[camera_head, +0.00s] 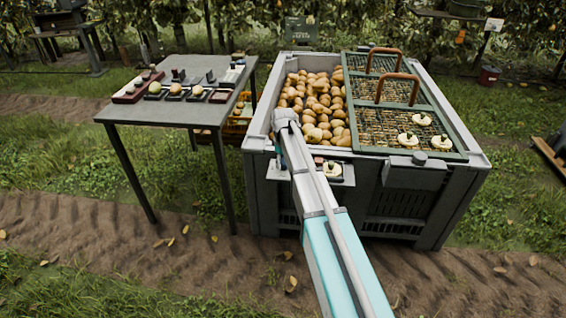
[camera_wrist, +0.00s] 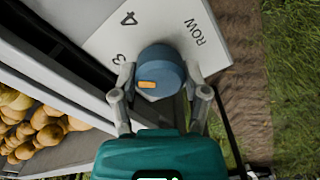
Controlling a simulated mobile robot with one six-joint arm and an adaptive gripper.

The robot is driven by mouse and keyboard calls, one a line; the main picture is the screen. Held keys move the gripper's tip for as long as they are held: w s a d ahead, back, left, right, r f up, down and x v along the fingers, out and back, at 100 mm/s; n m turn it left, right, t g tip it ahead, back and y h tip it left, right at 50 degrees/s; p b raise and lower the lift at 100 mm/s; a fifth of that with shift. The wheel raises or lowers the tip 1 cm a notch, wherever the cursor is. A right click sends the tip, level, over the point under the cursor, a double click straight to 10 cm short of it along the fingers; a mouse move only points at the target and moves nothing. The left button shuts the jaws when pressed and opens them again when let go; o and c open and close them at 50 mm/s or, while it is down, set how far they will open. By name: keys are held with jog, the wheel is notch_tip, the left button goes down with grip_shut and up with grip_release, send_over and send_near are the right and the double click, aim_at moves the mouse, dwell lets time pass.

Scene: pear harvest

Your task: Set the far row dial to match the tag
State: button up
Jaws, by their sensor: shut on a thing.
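A round blue dial knob (camera_wrist: 168,66) with an orange mark stands on a pale panel (camera_wrist: 205,18) in the wrist view. The panel reads ROW, 4 and 3; other marks are hidden. The orange mark is on the knob's left side, below the 3; I cannot tell which number it points to. My gripper (camera_wrist: 160,88) has a finger on each side of the knob and is shut on it. In the head view my arm reaches the bin's front left, but the fingers and knob cannot be made out. A white tag (camera_head: 494,24) at back right is unreadable.
A grey bin (camera_head: 456,202) holds many pears (camera_head: 315,100), with a green-framed mesh lid (camera_head: 438,155) over its right part. White items (camera_head: 408,140) lie on the mesh. A grey table (camera_head: 168,115) with trays stands left. Grass and soil are open in front.

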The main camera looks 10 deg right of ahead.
jog(key=m, duration=0.9)
jog(key=shift+m, duration=0.3)
dwell(0.3)
jog(key=o, duration=1.1)
jog(key=shift+o, duration=0.2)
jog(key=shift+n, duration=0.4)
